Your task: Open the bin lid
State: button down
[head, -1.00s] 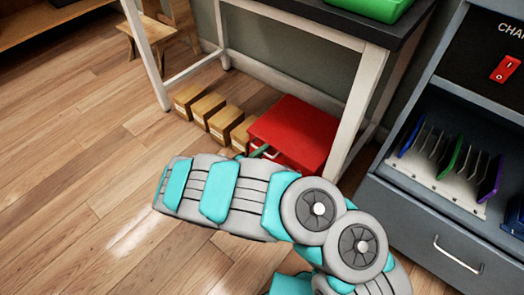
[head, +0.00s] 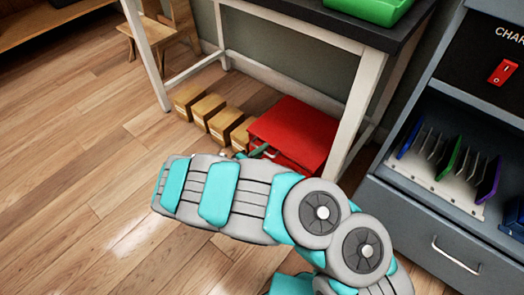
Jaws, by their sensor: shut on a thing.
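The red bin (head: 298,127) stands on the floor under the table, with its red lid on top facing me. A light handle shows at the bin's front, partly hidden. My gripper (head: 262,152) is at this handle, mostly hidden behind my own grey and teal arm. The small visible part of it is shut on the lid handle. The lower front of the bin is hidden by my arm. The inside of the bin is not visible.
Several cardboard boxes (head: 208,109) stand in a row left of the bin. White table legs (head: 352,115) frame it. A grey cabinet (head: 420,215) with a charging rack stands at the right. A green tray (head: 370,8) is on the table. Wood floor at left is clear.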

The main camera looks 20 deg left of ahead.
notch_tip(320, 180, up, 11)
jog(key=w+g+y+p, duration=0.1)
jog(key=w+g+p, duration=0.1)
jog(key=g+p, duration=0.25)
jog(key=w+d+r+p, duration=0.1)
jog(key=w+d+r, duration=0.2)
jog(key=w+r, duration=0.4)
jog(key=w+d+r+p, duration=0.1)
jog(key=w+d+r, duration=0.3)
jog(key=w+r, duration=0.4)
jog(key=shift+w+d+r+t+p, duration=0.15)
jog(key=shift+w+r+t+p, duration=0.15)
jog(key=shift+w+t, duration=0.1)
jog(key=c, duration=0.9)
grip_release()
jog(key=shift+f, duration=0.1)
jog(key=shift+c, duration=0.2)
jog(key=shift+s, duration=0.1)
